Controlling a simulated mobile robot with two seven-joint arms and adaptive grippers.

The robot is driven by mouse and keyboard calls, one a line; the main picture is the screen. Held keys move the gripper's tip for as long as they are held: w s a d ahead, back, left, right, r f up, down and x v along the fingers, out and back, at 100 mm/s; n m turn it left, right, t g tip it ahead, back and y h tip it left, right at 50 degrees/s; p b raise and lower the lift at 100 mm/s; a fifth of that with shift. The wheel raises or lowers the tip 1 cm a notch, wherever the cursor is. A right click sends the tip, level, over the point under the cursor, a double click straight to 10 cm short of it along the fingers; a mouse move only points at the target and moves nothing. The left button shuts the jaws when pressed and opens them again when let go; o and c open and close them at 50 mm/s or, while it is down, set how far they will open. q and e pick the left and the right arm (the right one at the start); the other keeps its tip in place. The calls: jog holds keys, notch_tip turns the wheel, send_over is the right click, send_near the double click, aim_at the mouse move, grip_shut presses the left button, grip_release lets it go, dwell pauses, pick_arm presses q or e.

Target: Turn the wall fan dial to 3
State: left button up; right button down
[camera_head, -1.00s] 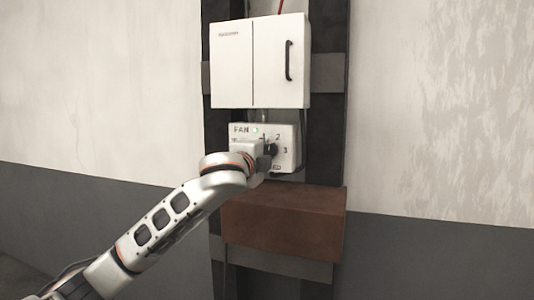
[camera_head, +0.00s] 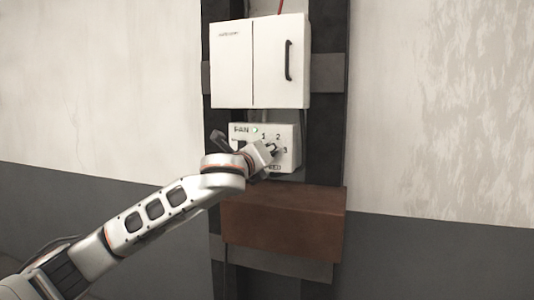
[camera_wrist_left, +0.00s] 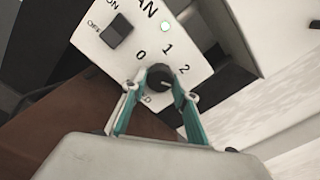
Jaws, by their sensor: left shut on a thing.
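The white fan control box (camera_head: 293,134) is mounted on the wall below a white cabinet. My right gripper is not in view.
A black rocker switch (camera_wrist_left: 117,31) and a lit green lamp (camera_wrist_left: 165,26) are on the box face. The white cabinet (camera_head: 232,70) with a black handle is just above. A brown box (camera_head: 285,222) juts out below. The wall to the right is clear.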

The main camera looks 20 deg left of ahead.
pick_arm(q)
jog(key=m, duration=0.5)
jog(key=shift+m, duration=0.3)
dwell(0.4)
jog(key=o, duration=1.1)
jog(key=shift+s, duration=0.15)
jog(key=s, duration=1.1)
jog(key=shift+s+a, duration=0.2)
jog(key=shift+s, duration=0.2)
